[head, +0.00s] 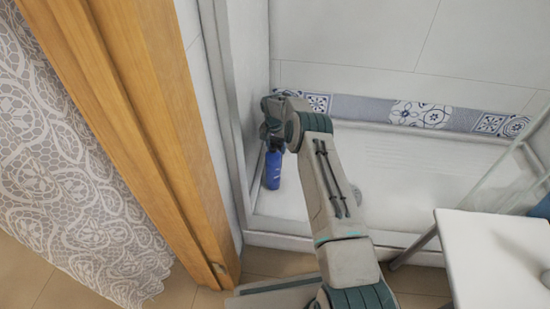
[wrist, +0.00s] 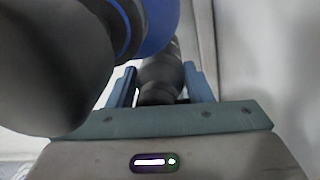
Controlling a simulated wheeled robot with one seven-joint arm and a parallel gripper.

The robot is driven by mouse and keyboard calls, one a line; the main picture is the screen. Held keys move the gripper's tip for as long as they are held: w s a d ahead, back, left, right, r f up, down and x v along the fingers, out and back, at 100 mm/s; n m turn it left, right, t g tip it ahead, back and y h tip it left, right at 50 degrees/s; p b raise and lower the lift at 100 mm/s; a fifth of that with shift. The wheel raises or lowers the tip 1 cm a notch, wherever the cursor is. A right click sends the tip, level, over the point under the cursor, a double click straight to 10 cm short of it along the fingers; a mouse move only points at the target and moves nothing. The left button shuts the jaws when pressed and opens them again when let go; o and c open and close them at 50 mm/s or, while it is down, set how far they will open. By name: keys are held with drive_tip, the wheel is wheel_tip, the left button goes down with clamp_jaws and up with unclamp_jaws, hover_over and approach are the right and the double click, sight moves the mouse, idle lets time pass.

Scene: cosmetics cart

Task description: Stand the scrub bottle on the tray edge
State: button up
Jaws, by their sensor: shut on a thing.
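The scrub bottle (head: 272,170) is blue and roughly upright in the head view, below my gripper (head: 271,140). In the wrist view, a dark part sits between the fingers of my gripper (wrist: 160,85), which is shut on it. The bottle's blue body (wrist: 160,28) shows at the top of that view, beside a large dark rounded shape at upper left. The white shower tray (head: 290,212) lies below, and the bottle is over its left end, close to the left wall. I cannot tell whether the bottle's base touches the tray.
A wooden door frame (head: 150,120) and a lace curtain (head: 60,170) stand at left. A white table (head: 500,255) is at lower right, near a glass panel (head: 500,150). Patterned tiles (head: 420,114) run along the back wall. The tray's middle and right look mostly clear.

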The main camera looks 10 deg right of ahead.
drive_tip(key=shift+w+a+f+b, duration=0.1)
drive_tip(key=shift+f+b, duration=1)
drive_tip(key=shift+f, duration=0.85)
drive_tip(key=shift+f, duration=0.15)
drive_tip(key=o, duration=1.4)
drive_tip(key=shift+o, duration=0.2)
